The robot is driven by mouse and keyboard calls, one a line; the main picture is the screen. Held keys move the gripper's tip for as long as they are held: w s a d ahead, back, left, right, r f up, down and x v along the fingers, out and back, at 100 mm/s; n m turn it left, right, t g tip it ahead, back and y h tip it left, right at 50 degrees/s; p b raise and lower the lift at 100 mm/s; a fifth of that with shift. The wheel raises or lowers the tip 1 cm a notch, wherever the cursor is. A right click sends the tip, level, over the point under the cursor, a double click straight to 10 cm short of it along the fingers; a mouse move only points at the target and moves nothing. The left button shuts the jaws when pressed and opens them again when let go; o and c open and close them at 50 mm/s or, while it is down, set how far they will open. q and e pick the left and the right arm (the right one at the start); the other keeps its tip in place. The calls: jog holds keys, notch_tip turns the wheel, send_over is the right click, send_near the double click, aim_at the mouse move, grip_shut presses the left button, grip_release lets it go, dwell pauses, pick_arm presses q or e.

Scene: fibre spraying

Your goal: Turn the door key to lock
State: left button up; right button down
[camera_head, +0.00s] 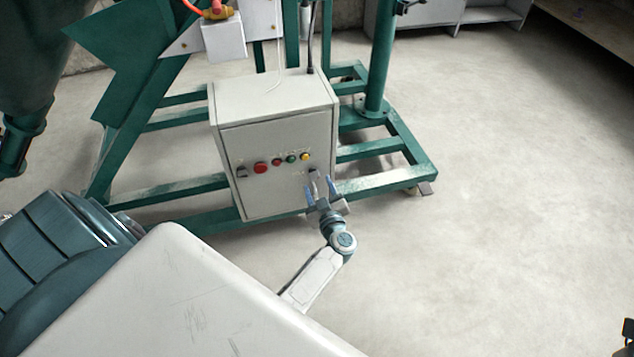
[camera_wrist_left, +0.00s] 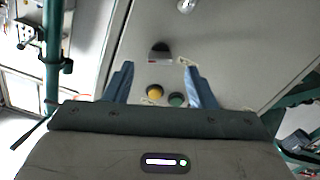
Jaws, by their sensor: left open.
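The grey control cabinet (camera_head: 272,140) has a closed-looking front door (camera_head: 275,205). A small dark lock piece (camera_head: 314,173) sits low on the door's right side. In the left wrist view a dark fitting with a pale lower edge (camera_wrist_left: 160,51), likely the same lock, shows ahead of my fingertips; I cannot tell the key's turn. My left gripper (camera_head: 321,184) is open and empty, its blue fingers pointing at the door near the lock. In the left wrist view the left gripper (camera_wrist_left: 158,66) has its fingers on either side of the fitting, apart from it. My right gripper is not in view.
A red button (camera_head: 261,167) and a yellow button (camera_head: 305,156) sit in a row on the door. The yellow button (camera_wrist_left: 154,91) and a green one (camera_wrist_left: 177,99) lie between my fingers. Green frame beams (camera_head: 385,180) surround the cabinet.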

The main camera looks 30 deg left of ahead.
aim_at(315, 178)
pick_arm(q)
jog(key=shift+x, duration=1.6)
jog(key=shift+c, duration=0.2)
jog(key=c, duration=0.9)
jog(key=shift+c, duration=0.2)
